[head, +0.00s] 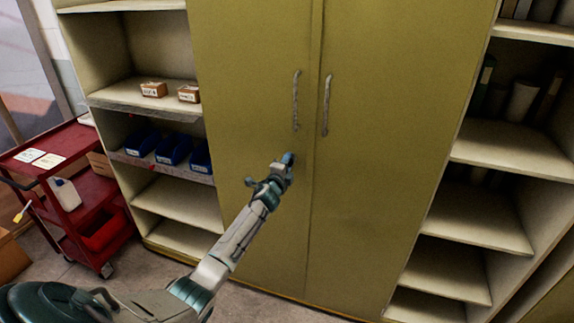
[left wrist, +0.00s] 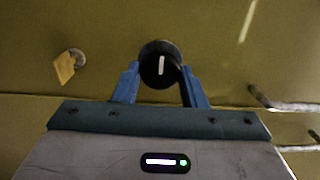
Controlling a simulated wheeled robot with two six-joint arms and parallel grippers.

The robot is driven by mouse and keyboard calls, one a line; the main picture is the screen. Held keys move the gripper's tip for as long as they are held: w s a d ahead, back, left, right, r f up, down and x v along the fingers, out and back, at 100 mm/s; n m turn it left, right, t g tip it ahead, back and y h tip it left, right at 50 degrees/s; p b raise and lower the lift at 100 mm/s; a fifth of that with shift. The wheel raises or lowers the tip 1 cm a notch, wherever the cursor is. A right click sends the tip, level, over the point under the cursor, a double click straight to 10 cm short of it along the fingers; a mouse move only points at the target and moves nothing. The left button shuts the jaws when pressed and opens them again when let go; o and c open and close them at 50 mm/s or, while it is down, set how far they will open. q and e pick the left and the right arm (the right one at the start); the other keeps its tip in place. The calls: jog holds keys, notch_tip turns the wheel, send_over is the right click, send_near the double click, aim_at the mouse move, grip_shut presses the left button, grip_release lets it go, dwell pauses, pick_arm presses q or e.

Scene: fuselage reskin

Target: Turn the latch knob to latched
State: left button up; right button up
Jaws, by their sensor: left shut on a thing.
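The latch knob (left wrist: 151,68) is a round black knob with a white line, on the olive cabinet door (head: 250,80). In the left wrist view the white line stands nearly upright, crosswise to the door seam and handles. My left gripper (head: 288,160) reaches the left door just below its handle. In the left wrist view its blue fingers (left wrist: 160,84) stand on either side of the knob, shut on it. The head view does not show the knob clearly; the gripper covers that spot. My right gripper is not in view.
Two door handles (head: 296,100) (head: 326,105) sit above the gripper. A small yellowish tag (left wrist: 65,67) on a round fitting is beside the knob. Open shelves with blue bins (head: 173,150) stand left, more shelves (head: 490,185) right, and a red cart (head: 70,185) far left.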

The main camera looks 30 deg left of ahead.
pick_arm(q)
jog(key=o, duration=1)
jog(key=shift+c, duration=0.2)
jog(key=b+v, duration=0.1)
jog(key=v, duration=0.9)
jog(key=shift+s+d, duration=0.25)
jog(key=shift+s, duration=0.1)
jog(key=shift+f, duration=0.1)
